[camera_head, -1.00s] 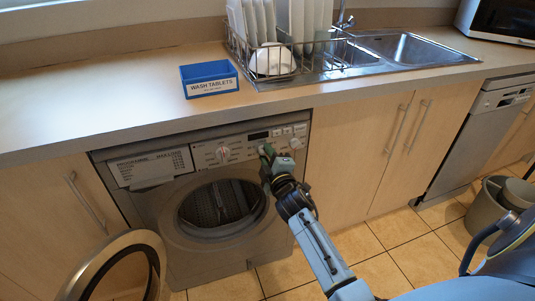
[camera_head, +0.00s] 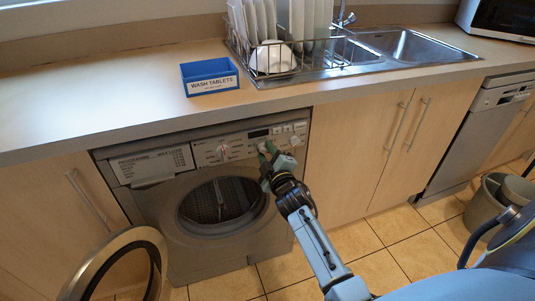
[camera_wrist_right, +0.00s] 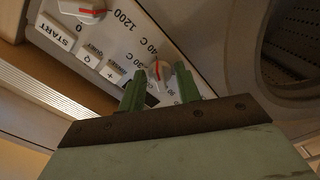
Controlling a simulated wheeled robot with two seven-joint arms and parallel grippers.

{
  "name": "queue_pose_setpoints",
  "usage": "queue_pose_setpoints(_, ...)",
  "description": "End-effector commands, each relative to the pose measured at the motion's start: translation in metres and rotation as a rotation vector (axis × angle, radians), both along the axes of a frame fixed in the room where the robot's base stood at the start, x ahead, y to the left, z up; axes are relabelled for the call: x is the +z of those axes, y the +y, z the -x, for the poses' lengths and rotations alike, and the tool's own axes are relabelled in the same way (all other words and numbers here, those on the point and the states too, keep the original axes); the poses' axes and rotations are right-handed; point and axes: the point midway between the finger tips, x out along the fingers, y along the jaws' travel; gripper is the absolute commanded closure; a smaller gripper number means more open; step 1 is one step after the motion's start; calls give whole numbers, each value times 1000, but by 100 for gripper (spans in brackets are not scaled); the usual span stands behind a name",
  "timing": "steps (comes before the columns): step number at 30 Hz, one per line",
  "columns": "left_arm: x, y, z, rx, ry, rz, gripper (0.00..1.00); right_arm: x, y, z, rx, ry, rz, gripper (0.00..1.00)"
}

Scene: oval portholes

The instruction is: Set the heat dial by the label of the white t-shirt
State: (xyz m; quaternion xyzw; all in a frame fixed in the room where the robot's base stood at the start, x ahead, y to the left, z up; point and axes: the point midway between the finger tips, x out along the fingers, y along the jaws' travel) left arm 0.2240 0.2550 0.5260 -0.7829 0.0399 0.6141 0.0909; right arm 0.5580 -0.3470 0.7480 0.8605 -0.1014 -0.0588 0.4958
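The heat dial (camera_wrist_right: 161,74) is a white knob with a red mark, with 30 C, 40 C and 90 printed around it. In the wrist view my right gripper (camera_wrist_right: 161,86) has its two green fingers apart, one on each side of the dial. I cannot tell whether they touch it. In the head view my right gripper (camera_head: 267,154) is at the front panel of the washing machine (camera_head: 245,224) and mostly hides the dial. My left gripper is not in view. No white t-shirt or label of it shows.
A spin dial (camera_wrist_right: 82,8) and START button (camera_wrist_right: 54,32) are close by on the panel. A programme dial (camera_head: 223,151) is to the left. The round door (camera_head: 117,266) hangs open at lower left. A blue wash tablets box (camera_head: 209,77) stands on the counter.

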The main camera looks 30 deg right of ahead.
Motion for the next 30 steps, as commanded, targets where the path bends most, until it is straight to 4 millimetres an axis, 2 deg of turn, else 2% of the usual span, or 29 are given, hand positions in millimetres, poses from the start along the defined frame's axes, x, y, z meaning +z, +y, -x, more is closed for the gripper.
queue_pose_setpoints(1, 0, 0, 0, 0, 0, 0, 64, 0, 0, 0, 1, 1, 0, 60)
queue_pose_setpoints(3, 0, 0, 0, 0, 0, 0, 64, 0, 0, 0, 0, 0, 1, 53)
queue_pose_setpoints(14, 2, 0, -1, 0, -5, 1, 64, 0, 1, 6, -1, 1, 1, 53)
queue_pose_setpoints(17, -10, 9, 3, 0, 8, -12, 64, 0, 4, 18, -1, 3, 0, 53)
queue_pose_setpoints(30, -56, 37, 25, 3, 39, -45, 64, 1, 25, 108, -2, 3, 0, 53)
